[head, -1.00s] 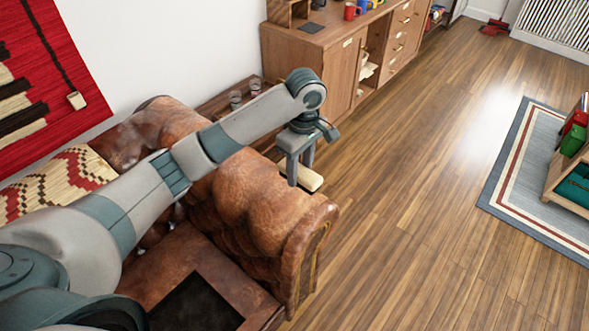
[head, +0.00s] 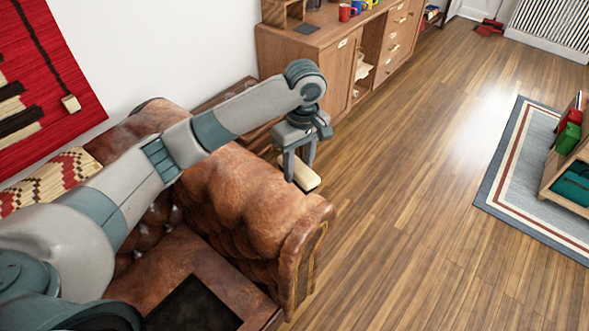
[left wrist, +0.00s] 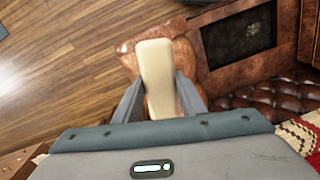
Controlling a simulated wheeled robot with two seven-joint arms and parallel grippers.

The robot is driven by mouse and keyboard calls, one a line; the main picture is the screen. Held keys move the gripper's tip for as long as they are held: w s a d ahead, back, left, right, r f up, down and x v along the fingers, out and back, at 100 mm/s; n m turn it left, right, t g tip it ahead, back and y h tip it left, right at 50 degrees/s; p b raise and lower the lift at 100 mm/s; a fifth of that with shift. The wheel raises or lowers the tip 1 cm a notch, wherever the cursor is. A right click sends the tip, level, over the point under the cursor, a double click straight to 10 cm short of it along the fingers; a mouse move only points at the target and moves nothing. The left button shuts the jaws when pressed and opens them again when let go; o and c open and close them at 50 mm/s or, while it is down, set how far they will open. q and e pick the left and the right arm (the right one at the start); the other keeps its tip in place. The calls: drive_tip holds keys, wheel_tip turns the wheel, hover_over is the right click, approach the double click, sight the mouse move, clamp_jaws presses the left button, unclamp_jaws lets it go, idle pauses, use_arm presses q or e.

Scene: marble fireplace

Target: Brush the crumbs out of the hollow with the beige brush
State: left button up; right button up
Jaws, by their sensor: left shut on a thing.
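My left gripper (head: 299,164) is shut on the beige brush (head: 305,178) and holds it in the air beside the rolled arm of the brown leather sofa (head: 260,190). In the left wrist view the brush (left wrist: 157,75) lies lengthwise between the two fingers. The hollow (head: 192,308) is a dark square recess in a brown frame, at the lower edge of the head view. It also shows at the upper right of the left wrist view (left wrist: 225,45). Pale specks, perhaps crumbs (left wrist: 253,29), lie in it. The brush is apart from the hollow. My right gripper is not in view.
The sofa's raised arm stands between the brush and the hollow. A wooden cabinet (head: 330,65) with mugs on top stands behind my gripper. A low shelf (head: 565,185) stands on a rug (head: 500,190) at the right. The wood floor (head: 420,180) between is clear.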

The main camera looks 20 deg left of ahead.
use_arm(q)
drive_tip(key=s+a+r+m, duration=0.1)
drive_tip(key=s+r+m, duration=0.1)
drive_tip(key=s+m, duration=0.3)
drive_tip(key=s+a+r+m+b, duration=0.1)
drive_tip(key=s+r+m, duration=0.2)
drive_tip(key=s+m, duration=0.3)
drive_tip(key=shift+s+r+m+t, duration=0.25)
drive_tip(key=shift+s+m+t, duration=0.05)
drive_tip(key=shift+s, duration=0.8)
drive_tip(key=shift+a, duration=0.1)
